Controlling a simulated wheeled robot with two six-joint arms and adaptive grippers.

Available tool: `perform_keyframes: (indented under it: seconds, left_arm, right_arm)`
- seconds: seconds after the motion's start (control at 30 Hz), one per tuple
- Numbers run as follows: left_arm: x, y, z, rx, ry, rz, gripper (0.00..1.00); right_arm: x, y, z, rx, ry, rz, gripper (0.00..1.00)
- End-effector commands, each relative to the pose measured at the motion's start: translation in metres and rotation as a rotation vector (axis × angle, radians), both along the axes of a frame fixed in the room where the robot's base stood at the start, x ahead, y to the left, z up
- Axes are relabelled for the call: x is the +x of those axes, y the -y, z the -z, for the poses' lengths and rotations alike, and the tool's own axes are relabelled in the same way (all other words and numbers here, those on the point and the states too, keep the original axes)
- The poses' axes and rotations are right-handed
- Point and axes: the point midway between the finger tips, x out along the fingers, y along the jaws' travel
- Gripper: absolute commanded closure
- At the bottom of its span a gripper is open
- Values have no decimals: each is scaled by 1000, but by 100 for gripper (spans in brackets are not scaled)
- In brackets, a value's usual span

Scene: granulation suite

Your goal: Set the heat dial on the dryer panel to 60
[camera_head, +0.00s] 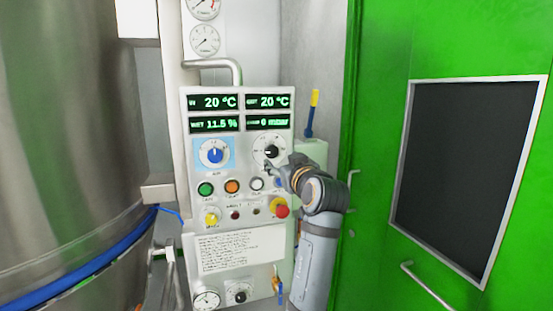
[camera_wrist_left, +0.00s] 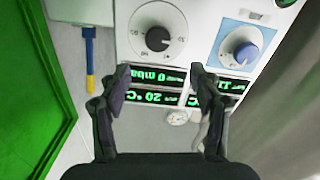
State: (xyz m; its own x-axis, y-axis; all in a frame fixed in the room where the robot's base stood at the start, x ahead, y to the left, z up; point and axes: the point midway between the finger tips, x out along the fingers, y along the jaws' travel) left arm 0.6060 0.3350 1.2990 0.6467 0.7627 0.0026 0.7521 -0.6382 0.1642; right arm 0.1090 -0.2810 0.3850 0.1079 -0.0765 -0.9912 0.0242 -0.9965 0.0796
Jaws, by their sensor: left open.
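The dryer panel (camera_head: 240,140) is a white upright plate. Its black dial (camera_head: 271,151) sits on a round white scale at the right, under the displays; its scale marks are too small to read surely. A blue dial (camera_head: 215,154) on a blue square is to its left. I cannot read which is the heat dial. My left gripper (camera_head: 272,170) is just below the black dial and overlaps its lower edge. In the upside-down left wrist view, the black dial (camera_wrist_left: 157,39) stands clear beyond the open, empty fingers (camera_wrist_left: 160,72). My right gripper is not in view.
Green displays read 20 °C twice, 11.5 % and 0 mbar (camera_head: 267,122). Several buttons and a red knob (camera_head: 281,211) are below the dials. A bent pipe (camera_head: 228,66) is above the panel. A steel vessel (camera_head: 70,130) stands left, a green door (camera_head: 385,90) right.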

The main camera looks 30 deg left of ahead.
Motion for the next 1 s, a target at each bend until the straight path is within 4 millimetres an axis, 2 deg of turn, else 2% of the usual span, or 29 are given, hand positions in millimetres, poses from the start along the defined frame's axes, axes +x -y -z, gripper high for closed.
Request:
perform_keyframes:
  seconds: [0.17, 0.5, 0.6, 0.73, 1.0]
  left_arm:
    - [8, -8, -3, 5, -3, -1, 36]
    - [53, -62, -3, 6, -7, -1, 36]
    - [62, -71, -2, 5, -6, 1, 36]
    - [69, -78, 0, 4, -5, 3, 36]
    - [70, -79, 1, 2, -5, 3, 36]
  right_arm:
    - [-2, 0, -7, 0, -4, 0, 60]
    - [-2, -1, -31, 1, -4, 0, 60]
    - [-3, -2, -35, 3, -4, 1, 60]
    - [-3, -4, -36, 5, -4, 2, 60]
    - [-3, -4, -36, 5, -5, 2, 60]
